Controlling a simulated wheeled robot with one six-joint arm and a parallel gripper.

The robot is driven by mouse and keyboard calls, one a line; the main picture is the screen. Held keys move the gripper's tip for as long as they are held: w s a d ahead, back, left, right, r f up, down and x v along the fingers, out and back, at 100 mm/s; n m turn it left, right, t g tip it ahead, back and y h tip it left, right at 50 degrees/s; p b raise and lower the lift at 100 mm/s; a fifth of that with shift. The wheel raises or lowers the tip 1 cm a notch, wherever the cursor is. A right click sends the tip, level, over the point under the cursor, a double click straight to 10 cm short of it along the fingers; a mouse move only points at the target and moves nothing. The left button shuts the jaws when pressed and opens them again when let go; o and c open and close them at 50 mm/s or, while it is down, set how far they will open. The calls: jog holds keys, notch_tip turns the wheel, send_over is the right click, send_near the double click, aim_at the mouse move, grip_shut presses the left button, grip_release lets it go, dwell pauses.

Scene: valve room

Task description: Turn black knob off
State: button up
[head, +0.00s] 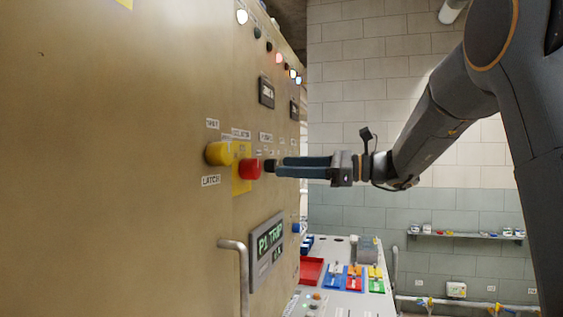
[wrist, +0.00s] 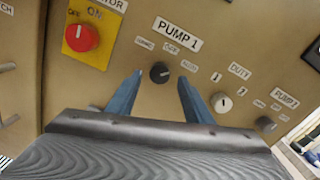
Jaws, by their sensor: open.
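The black knob (wrist: 159,72) sits on the tan panel below the PUMP 1 label in the wrist view. Small labels surround it; the middle one above it seems to read OFF. Which way the knob points is too small to tell. In the head view the black knob (head: 270,166) shows just right of a red knob. My gripper (wrist: 159,80) is open and empty, its blue fingers one on each side of the knob in the picture. In the head view my gripper (head: 280,166) points left, with its fingertips close to the knob. Whether they touch it cannot be seen.
A red knob (wrist: 82,38) on a yellow plate is left of the black knob, and a pale knob (wrist: 221,102) is right of it. A yellow knob (head: 218,153) and a metal handle (head: 236,262) stick out from the panel. A bench with trays (head: 311,270) stands beyond.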

aim_at(271, 166)
jog(key=p+x, duration=0.1)
jog(key=x, duration=0.2)
jog(key=shift+a, duration=0.1)
jog(key=c, duration=1.1)
